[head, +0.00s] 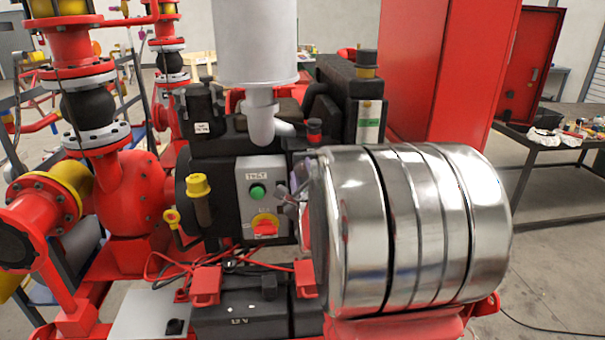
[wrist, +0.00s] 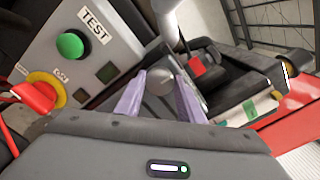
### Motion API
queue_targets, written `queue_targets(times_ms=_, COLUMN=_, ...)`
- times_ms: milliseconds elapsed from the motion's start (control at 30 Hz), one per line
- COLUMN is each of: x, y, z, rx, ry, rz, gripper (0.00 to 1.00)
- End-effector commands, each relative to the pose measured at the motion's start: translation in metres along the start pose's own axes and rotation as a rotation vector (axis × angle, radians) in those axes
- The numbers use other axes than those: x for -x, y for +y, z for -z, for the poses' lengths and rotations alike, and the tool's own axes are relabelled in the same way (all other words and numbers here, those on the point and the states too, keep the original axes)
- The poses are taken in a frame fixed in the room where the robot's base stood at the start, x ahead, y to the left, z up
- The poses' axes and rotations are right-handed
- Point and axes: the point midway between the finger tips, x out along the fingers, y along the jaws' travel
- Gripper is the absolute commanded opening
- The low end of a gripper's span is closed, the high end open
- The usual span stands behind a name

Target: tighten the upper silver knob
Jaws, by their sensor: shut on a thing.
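A round silver-grey knob (wrist: 159,82) sits between the two pale purple fingers of my gripper (wrist: 160,95) in the wrist view. The fingers are shut on it from both sides. It is the only silver knob I can make out, so I cannot compare it with a lower one. In the head view my gripper (head: 292,197) shows only in small part, just right of the grey TEST control box (head: 246,180). The big shiny cylinder in front hides most of it, and the knob cannot be made out there.
The shiny metal cylinder (head: 410,230) fills the right foreground. The TEST box has a green button (head: 257,192) and a red-yellow switch (head: 265,225), close left of my fingers. A black battery (head: 240,312) with red clamps stands below. Red pump piping (head: 130,190) is at left.

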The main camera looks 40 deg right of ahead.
Motion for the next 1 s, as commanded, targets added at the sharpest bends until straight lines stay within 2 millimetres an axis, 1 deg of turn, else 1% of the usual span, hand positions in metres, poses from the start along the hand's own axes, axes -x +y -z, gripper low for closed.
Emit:
queue_targets(times_ms=33, x=0.0003, y=0.0014, z=0.0004, rx=0.001, ry=0.001, rz=-0.003, gripper=0.19)
queue_targets(times_ms=133, x=0.0003, y=0.0016, z=0.0006, rx=0.001, ry=0.001, rz=-0.004, gripper=0.12)
queue_targets(times_ms=367, x=0.0005, y=0.0020, z=0.0011, rx=0.013, ry=0.002, rz=-0.004, gripper=0.12)
queue_targets(times_ms=567, x=0.0006, y=0.0024, z=0.0015, rx=0.066, ry=0.003, rz=-0.005, gripper=0.12)
queue_targets(times_ms=767, x=0.0007, y=0.0029, z=0.0019, rx=0.177, ry=0.003, rz=-0.006, gripper=0.12)
queue_targets(times_ms=1000, x=0.0008, y=0.0036, z=0.0023, rx=0.376, ry=0.003, rz=-0.007, gripper=0.12)
